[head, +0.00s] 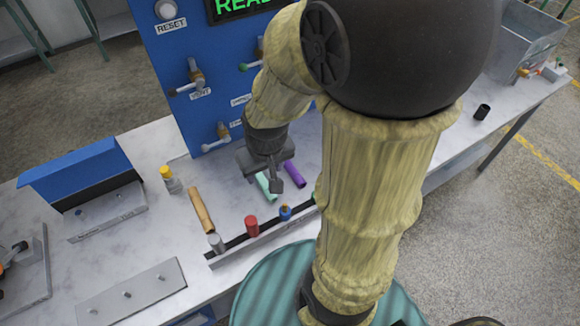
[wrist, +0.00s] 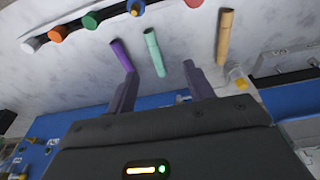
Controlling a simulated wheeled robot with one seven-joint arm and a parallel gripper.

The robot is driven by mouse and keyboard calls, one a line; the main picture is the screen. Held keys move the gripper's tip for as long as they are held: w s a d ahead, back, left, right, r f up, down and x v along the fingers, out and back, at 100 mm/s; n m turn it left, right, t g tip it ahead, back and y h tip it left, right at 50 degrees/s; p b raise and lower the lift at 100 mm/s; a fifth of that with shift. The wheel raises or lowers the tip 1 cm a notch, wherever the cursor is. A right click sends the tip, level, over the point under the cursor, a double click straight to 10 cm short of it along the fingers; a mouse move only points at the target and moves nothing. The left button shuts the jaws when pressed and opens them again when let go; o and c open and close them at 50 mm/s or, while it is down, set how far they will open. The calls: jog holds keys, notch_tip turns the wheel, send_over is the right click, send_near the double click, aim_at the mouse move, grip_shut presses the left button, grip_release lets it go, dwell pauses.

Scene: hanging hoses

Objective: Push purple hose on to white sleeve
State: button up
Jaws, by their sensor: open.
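The purple hose (head: 294,174) lies loose on the grey-white table, beside the mint hose (head: 267,187). In the wrist view, the purple hose (wrist: 122,55) is by the left finger, and the mint hose (wrist: 154,52) shows between the fingers. My gripper (head: 273,180) is open and empty, pointing down above these hoses; its fingers also show in the wrist view (wrist: 160,68). I cannot tell its exact height. The white sleeve (wrist: 32,45) is at the far left end of the row of coloured sleeves in the wrist view. My arm hides it in the head view.
A red sleeve (head: 252,225) and a blue one (head: 285,212) stand along the low rail. A tan hose (head: 201,210) lies left of my gripper. A blue panel (head: 190,110) with valves rises behind. A clear bin (head: 525,45) stands far right.

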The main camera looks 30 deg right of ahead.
jog(key=w+d+f+g+p, duration=0.1)
jog(key=w+d+f+p, duration=0.1)
jog(key=w+d, duration=0.8)
jog(key=d+f, duration=0.1)
jog(key=d, duration=0.2)
jog(key=shift+f, duration=0.2)
jog(key=shift+d+f, duration=0.1)
jog(key=b, duration=0.1)
send_over(290, 165)
jog(key=f, duration=1.2)
jog(key=shift+s+d, duration=0.1)
jog(key=shift+s, duration=0.2)
